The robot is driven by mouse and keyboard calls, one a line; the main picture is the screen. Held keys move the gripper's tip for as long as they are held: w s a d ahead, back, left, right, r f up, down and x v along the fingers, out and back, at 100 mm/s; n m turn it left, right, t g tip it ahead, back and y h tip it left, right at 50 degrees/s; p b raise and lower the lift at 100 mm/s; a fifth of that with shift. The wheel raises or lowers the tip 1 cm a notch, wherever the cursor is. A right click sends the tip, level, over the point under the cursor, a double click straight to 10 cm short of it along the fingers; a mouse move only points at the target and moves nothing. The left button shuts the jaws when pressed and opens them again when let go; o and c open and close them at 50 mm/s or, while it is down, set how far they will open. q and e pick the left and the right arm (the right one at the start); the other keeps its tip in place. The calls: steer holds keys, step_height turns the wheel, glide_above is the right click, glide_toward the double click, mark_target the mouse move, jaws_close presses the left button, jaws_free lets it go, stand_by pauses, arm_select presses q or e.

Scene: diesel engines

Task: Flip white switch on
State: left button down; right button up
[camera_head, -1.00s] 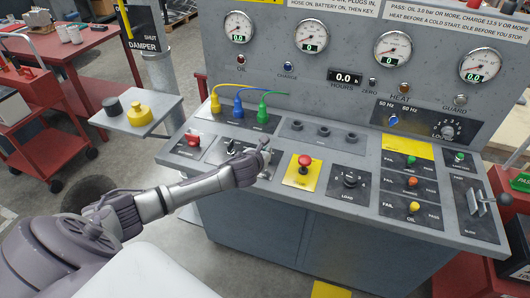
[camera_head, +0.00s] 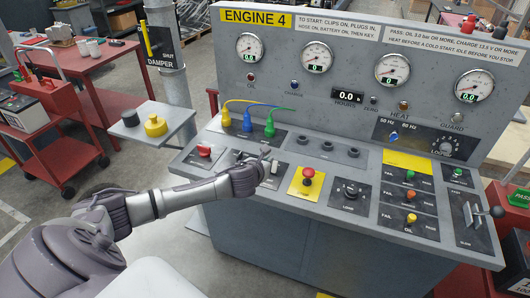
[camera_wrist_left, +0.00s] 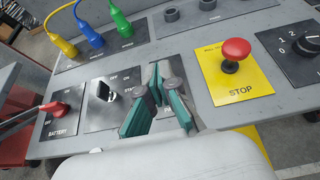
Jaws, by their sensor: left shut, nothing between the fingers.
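The white switch (camera_head: 274,168) is a small pale piece on the dark panel left of the yellow STOP plate in the head view. My left gripper (camera_head: 264,152) is shut and empty, with its tips just above and beside the switch. Whether they touch cannot be told. My right gripper is not in view.
The red STOP button (camera_head: 308,173) stands close on the right. Left of the gripper are the key switch (camera_wrist_left: 103,92) and the red battery lever (camera_wrist_left: 58,107). Yellow, blue and green plugs (camera_head: 269,126) with cables stand behind. Gauges line the upright panel.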

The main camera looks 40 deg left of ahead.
arm_select(q)
steer(key=r, duration=0.2)
steer(key=s+r, duration=0.1)
steer(key=r, duration=0.2)
steer(key=shift+a+r+b, duration=0.15)
steer(key=shift+b, duration=0.25)
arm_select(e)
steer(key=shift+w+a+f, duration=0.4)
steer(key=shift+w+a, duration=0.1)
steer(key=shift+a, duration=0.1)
arm_select(q)
steer(key=shift+s, duration=0.1)
